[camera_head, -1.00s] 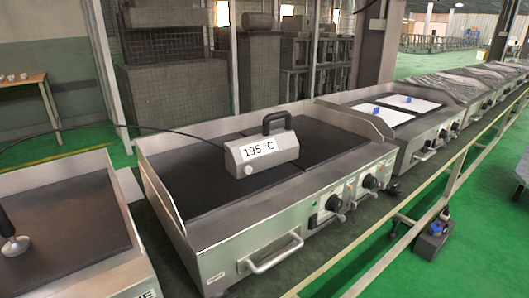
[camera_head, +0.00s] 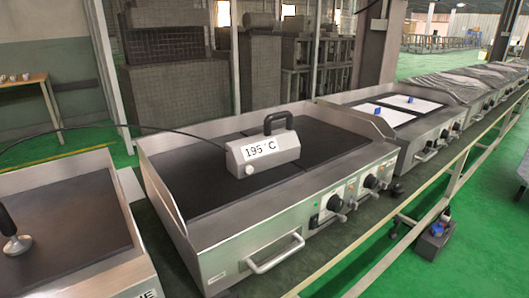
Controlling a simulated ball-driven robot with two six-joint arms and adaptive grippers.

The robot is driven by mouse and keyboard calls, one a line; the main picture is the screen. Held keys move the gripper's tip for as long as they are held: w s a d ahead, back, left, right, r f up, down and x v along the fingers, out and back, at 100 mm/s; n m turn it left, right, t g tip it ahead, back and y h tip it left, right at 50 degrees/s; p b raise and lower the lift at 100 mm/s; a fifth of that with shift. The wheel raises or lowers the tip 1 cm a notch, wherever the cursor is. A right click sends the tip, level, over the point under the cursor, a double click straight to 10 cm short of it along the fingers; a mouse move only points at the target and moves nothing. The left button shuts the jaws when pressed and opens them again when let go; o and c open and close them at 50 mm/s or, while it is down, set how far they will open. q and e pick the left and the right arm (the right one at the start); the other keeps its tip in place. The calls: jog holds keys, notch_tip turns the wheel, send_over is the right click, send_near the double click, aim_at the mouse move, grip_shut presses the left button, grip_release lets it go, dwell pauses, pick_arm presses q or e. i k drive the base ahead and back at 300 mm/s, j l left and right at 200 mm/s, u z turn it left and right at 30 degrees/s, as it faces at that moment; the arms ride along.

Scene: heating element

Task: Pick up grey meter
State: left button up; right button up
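The grey meter (camera_head: 280,151) sits on the dark plate of the middle griddle (camera_head: 212,183), near its centre. It is a box with a black handle (camera_head: 277,121) on top and a white display reading about 195 °C. A thin black cable (camera_head: 90,127) runs from it to the left. Neither of my grippers is in view.
Steel griddles stand in a row, with another at the left (camera_head: 62,238) holding a tool with a round foot (camera_head: 16,243). A griddle behind right carries white sheets with blue items (camera_head: 410,99). A yellowish rail (camera_head: 440,195) runs along the front right. Plate space around the meter is clear.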

aim_at(267, 150)
jog(key=l+u, duration=0.15)
jog(key=u, duration=0.4)
jog(key=i+l+u, duration=0.1)
jog(key=l+u, duration=0.25)
jog(key=l, duration=0.6)
jog(key=l+u, duration=0.3)
jog(key=l, duration=1.55)
